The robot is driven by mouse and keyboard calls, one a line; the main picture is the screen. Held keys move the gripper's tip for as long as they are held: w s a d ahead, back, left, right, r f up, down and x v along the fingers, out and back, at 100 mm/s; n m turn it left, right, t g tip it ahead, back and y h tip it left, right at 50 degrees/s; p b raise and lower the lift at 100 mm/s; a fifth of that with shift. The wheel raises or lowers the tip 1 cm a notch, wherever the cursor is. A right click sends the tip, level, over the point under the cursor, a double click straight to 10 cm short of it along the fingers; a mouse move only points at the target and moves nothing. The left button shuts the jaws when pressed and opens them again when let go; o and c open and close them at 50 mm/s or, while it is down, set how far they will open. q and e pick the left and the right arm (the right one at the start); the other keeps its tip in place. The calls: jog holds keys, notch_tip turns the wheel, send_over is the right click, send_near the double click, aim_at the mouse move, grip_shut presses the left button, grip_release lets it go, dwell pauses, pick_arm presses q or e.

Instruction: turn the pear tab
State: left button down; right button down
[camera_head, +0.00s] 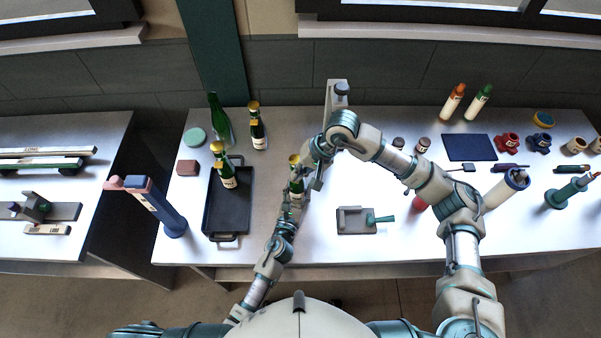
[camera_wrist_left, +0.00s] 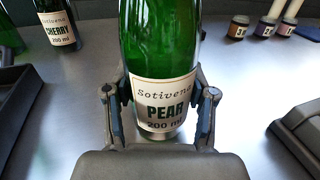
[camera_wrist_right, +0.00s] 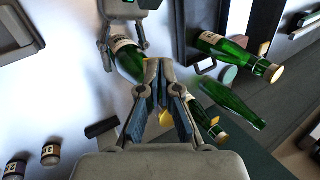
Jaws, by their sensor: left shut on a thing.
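The pear bottle is green glass with a cream label reading PEAR in the left wrist view (camera_wrist_left: 162,95). It stands upright between the fingers of my left gripper (camera_wrist_left: 160,105), which is shut on it. In the head view the bottle (camera_head: 296,186) has a gold top at its neck. My right gripper (camera_head: 314,168) is right at the bottle's neck. In the right wrist view its fingers (camera_wrist_right: 159,68) are close together, with a gold patch showing between them. I cannot make out the tab or whether the fingers grip it.
A black tray (camera_head: 212,216) holds one capped bottle (camera_head: 224,168); another capped bottle (camera_head: 258,130) and a bare green bottle (camera_head: 222,128) stand behind it. A grey block with a teal handle (camera_head: 356,220) lies right of the pear bottle. Jars, mugs and tools crowd the right side.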

jog(key=shift+a+f+h, duration=0.15)
jog(key=shift+a+h, duration=0.05)
jog(key=shift+h, duration=0.4)
jog(key=shift+a, duration=0.1)
jog(key=shift+a+f, duration=0.15)
jog(key=shift+a, duration=0.05)
dwell(0.9)
